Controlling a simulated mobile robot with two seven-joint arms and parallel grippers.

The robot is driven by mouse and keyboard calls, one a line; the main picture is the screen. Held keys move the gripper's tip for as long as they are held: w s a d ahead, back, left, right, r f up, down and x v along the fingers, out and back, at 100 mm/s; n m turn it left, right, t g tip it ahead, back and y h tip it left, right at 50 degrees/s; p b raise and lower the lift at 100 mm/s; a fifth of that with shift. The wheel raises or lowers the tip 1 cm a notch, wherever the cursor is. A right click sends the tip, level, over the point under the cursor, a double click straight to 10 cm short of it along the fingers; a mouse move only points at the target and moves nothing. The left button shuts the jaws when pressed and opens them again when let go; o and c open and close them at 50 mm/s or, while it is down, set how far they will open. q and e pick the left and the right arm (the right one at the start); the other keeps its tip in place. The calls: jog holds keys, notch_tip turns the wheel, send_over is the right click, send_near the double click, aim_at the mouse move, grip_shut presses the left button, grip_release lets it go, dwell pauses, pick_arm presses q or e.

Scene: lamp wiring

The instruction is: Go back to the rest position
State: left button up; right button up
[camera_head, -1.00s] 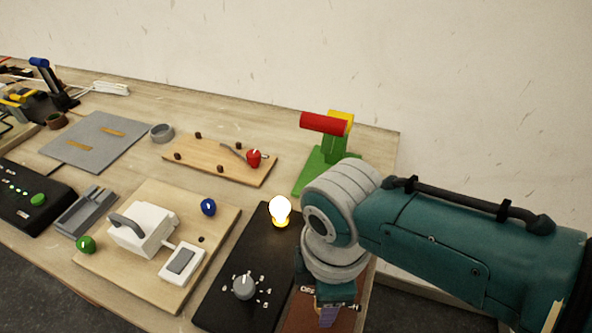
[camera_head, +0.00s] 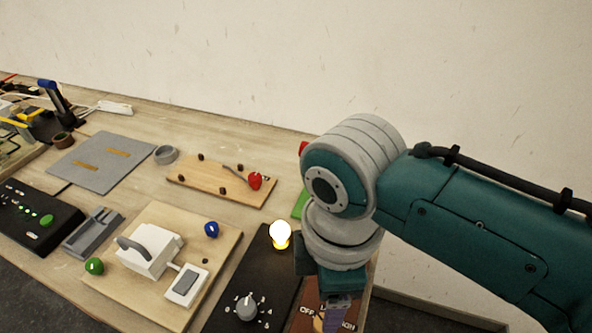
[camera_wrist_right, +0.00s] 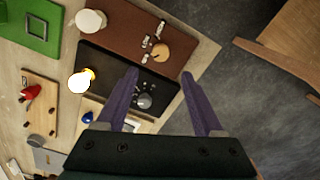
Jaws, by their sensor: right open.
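My right arm comes in from the right in the head view, with its gripper (camera_head: 335,314) pointing down at the bottom edge, partly cut off. In the right wrist view the right gripper (camera_wrist_right: 165,100) has its two purple fingers apart, with nothing between them. It hangs above the table's front edge, over the black dial panel (camera_wrist_right: 110,68) and the brown board (camera_wrist_right: 140,25). The lit bulb (camera_head: 280,235) stands on the black panel, and it also shows in the right wrist view (camera_wrist_right: 78,82). My left gripper is not in view.
A wooden board (camera_head: 215,232) with a white switch block, blue knob and green knob lies left of the panel. Another board (camera_head: 205,185) with a red knob lies behind. A green stand (camera_wrist_right: 38,27) is largely hidden by my arm in the head view. Floor lies past the edge.

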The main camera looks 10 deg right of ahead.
jog(key=shift+r, duration=0.4)
jog(key=s+d+r+m+t, duration=0.3)
jog(key=s+d+r+m, duration=0.6)
jog(key=s+m, duration=0.35)
notch_tip(320, 180, up, 28)
jog(key=m+p, duration=0.1)
jog(key=p, duration=2.7)
jog(key=shift+w+t, duration=0.25)
jog(key=shift+t, duration=0.05)
